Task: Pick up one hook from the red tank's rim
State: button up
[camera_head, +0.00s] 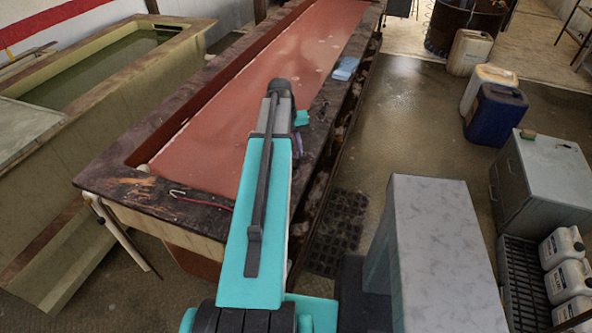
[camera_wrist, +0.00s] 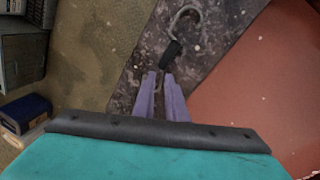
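The red tank has a dark, worn rim (camera_head: 110,190) around a red surface (camera_head: 280,70). In the wrist view, a metal hook with a black middle part (camera_wrist: 171,55) lies on the dark rim, its large curve toward the top. My gripper (camera_wrist: 160,76) points at it, with two purple fingers a little apart. The black part is just beyond the fingertips, nearer the right one. A thin pale curve shows between the fingers, perhaps the hook's other end. I cannot tell whether they touch. In the head view my arm hides most of the gripper. Another hook-like wire (camera_head: 180,192) lies on the near rim.
A blue cloth (camera_head: 345,68) lies on the right rim. A second, greenish tank (camera_head: 60,120) stands at left. A blue canister (camera_head: 496,115), pale canisters (camera_head: 470,52) and a grey cabinet (camera_head: 550,165) stand at right. Floor (camera_head: 420,120) beside the tank is open.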

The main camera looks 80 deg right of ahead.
jog(key=shift+f, duration=0.3)
dwell(0.4)
grip_shut()
jog(key=shift+r, duration=0.25)
notch_tip(320, 180, up, 10)
jog(key=b, duration=0.3)
jog(key=shift+f, duration=0.2)
dwell(0.4)
dwell(0.5)
